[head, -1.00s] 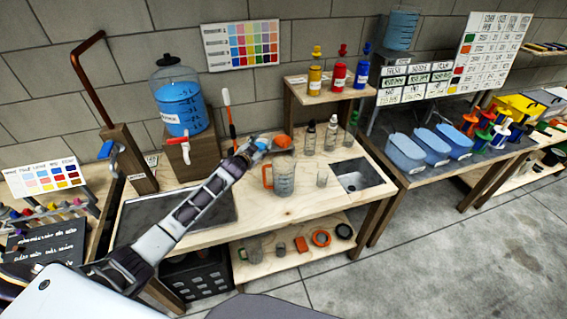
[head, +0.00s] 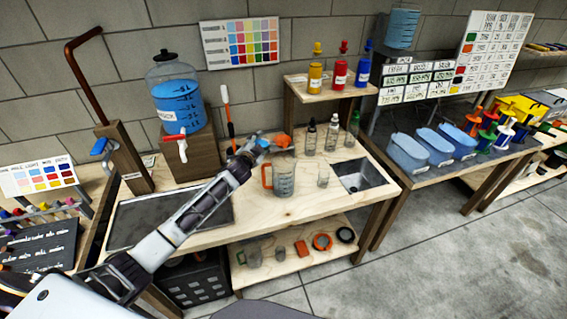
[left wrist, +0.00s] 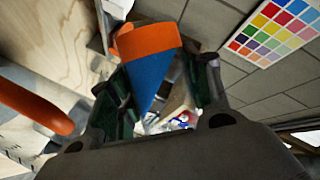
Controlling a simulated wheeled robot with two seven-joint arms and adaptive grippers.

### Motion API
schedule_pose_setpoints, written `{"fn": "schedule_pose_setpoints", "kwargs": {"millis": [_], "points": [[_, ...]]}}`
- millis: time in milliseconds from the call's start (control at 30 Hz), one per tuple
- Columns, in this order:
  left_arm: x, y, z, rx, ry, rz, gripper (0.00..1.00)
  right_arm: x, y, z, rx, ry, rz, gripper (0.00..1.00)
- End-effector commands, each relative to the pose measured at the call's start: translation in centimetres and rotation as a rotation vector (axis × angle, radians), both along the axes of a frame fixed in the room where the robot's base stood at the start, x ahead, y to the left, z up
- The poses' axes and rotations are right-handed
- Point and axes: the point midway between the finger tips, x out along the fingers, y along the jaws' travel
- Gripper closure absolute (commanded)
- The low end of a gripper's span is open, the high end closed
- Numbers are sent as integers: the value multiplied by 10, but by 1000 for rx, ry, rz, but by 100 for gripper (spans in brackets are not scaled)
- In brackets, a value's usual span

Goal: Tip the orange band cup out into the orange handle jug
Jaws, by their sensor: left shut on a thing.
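The orange band cup (head: 283,140) is in my left gripper (head: 266,144), held above the orange handle jug (head: 285,181). In the left wrist view the cup (left wrist: 146,40) sits between the fingers, its orange band at the top and blue in a wedge below. It looks tilted. My left gripper (left wrist: 155,100) is shut on it. The jug is clear and upright on the wooden bench, its handle (head: 267,176) facing left; the handle (left wrist: 35,105) also shows in the left wrist view. I cannot tell whether the jug holds liquid. My right gripper is not in view.
Dropper bottles (head: 311,138) stand behind. A blue water dispenser (head: 180,105) is at the back left. A dark mat (head: 140,222) covers the bench's left part.

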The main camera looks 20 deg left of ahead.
Motion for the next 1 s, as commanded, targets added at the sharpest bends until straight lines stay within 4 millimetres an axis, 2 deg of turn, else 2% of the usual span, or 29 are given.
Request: {"fn": "schedule_pose_setpoints", "kwargs": {"millis": [1000], "points": [[1,3,-3,137,-26,-1,83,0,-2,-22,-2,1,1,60]]}}
